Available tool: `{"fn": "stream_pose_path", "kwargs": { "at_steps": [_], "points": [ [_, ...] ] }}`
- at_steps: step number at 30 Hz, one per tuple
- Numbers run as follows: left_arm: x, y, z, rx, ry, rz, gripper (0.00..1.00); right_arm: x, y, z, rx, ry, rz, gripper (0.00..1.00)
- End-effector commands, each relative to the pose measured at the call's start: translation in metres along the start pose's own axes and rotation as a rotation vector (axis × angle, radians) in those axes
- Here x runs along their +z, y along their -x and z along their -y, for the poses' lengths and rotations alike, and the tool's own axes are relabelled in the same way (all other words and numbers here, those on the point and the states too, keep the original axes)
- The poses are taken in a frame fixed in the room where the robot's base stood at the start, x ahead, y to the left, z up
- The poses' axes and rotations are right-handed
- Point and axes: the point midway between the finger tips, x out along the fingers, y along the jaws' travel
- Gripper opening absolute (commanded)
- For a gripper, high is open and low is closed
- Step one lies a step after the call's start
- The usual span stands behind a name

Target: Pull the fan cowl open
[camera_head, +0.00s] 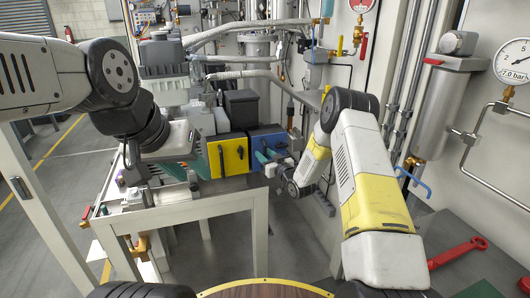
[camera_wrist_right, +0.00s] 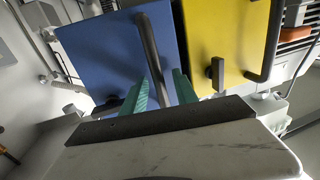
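A blue panel (camera_head: 268,143) and a yellow panel (camera_head: 229,156), each with a dark bar handle, are side by side on the machine. Neither is labelled, so I cannot tell which is the fan cowl. Both look closed. In the right wrist view, the blue panel (camera_wrist_right: 115,60) is at left and the yellow panel (camera_wrist_right: 225,40) at right. My right gripper (camera_head: 266,158) is at the blue panel. Its green fingers (camera_wrist_right: 160,90) are apart, with the blue panel's bar handle (camera_wrist_right: 150,55) running down between them; contact is unclear. My left gripper (camera_head: 196,160) is beside the yellow panel, its fingertips partly hidden.
A pale bench frame (camera_head: 180,213) stands below the machine. Pipes and a red-handled valve (camera_head: 363,48) are behind. A grey cylinder (camera_head: 440,105) and pressure gauge (camera_head: 514,61) are at right. A red wrench (camera_head: 459,252) lies at lower right. Open floor (camera_head: 60,165) shows at left.

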Motion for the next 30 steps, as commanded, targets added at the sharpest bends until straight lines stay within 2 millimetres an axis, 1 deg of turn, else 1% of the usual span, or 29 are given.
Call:
{"fn": "stream_pose_path", "kwargs": {
  "at_steps": [4,5,6,10,30],
  "points": [
    [0.0000,0.0000,0.0000,0.000,0.000,0.000,0.36,0.0001,0.0001,0.0001,0.000,0.000,0.000,0.35],
    [0.0000,0.0000,0.0000,0.000,0.000,0.000,0.36,0.0001,0.0001,0.0001,0.000,0.000,0.000,0.33],
    [0.0000,0.0000,0.0000,0.000,0.000,0.000,0.36,0.0001,0.0001,0.0001,0.000,0.000,0.001,0.25],
    [0.0000,0.0000,0.0000,0.000,0.000,0.000,0.36,0.0002,0.0002,0.0001,0.000,0.000,0.001,0.00],
    [0.0000,0.0000,0.0000,0.000,0.000,0.000,0.36,0.0002,0.0004,0.0000,0.000,0.000,0.001,0.00]
  ]
}}
